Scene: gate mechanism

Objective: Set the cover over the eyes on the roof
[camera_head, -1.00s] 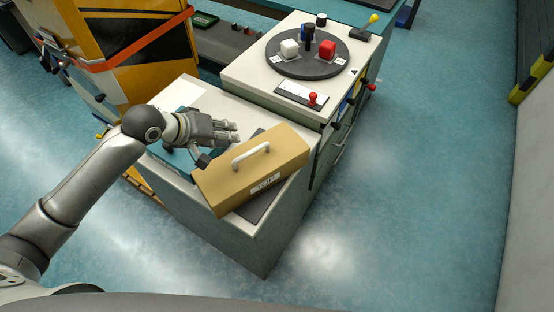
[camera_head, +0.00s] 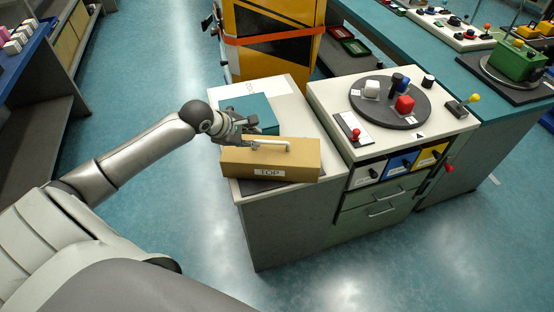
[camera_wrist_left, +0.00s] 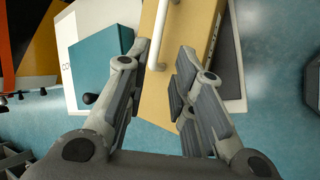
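The cover appears to be a tan box (camera_head: 240,163) with a white handle on top and a "TOP" label on its front. It sits on a dark mat (camera_head: 262,186) on the left cabinet's white top. My left gripper (camera_head: 250,127) is by the left end of the handle (camera_head: 272,143). In the left wrist view, my left gripper (camera_wrist_left: 161,70) is open, with the handle (camera_wrist_left: 155,42) ahead between its fingers, apparently not gripped. The tan box (camera_wrist_left: 190,45) lies beyond the fingers. I cannot make out the eyes or the roof. My right gripper is not in view.
A teal box (camera_head: 255,112) stands behind the tan box; it also shows in the left wrist view (camera_wrist_left: 100,60). The adjoining cabinet to the right carries a dark turntable (camera_head: 400,118) with white and red blocks. A yellow-black cabinet (camera_head: 275,55) stands behind. The floor in front is clear.

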